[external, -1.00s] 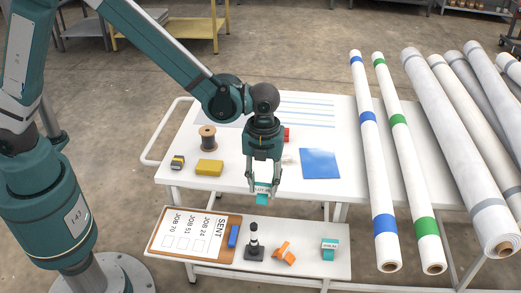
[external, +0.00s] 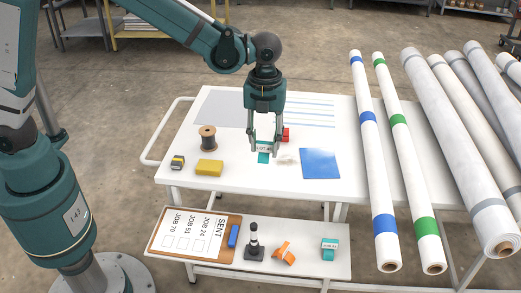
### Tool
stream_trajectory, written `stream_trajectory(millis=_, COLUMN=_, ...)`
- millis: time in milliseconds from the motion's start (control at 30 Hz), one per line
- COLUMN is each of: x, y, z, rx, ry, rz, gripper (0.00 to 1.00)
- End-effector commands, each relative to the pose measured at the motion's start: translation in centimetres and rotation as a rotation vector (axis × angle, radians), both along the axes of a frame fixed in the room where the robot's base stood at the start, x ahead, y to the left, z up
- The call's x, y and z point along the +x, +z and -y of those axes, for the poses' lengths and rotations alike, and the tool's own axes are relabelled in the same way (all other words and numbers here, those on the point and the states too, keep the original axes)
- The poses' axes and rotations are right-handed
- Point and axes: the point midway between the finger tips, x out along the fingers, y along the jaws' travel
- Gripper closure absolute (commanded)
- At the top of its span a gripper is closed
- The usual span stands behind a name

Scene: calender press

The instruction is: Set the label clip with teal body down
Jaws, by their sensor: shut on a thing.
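My gripper (external: 265,149) is over the white table top (external: 240,180), fingers pointing down. It is shut on a label clip with a teal body (external: 263,158) and a white label with dark print. The clip shows between the fingertips, low over the table; I cannot tell whether it touches the surface. A second teal clip with a white label (external: 329,248) sits at the right of the lower shelf (external: 305,262).
Near the gripper are a red object (external: 286,134), a blue sheet (external: 321,163), a yellow block (external: 209,168), a spool (external: 208,138) and a tape measure (external: 177,163). The lower shelf holds a clipboard (external: 190,232), a stamp (external: 254,243) and an orange clip (external: 284,252).

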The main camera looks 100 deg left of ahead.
Motion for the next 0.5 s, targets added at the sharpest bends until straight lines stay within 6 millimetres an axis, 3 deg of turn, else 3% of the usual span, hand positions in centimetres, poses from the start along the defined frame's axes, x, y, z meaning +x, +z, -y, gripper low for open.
stream_trajectory(millis=500, x=-2.6, y=0.1, z=-13.2, rx=0.0, ry=0.024, rz=0.0, gripper=0.76)
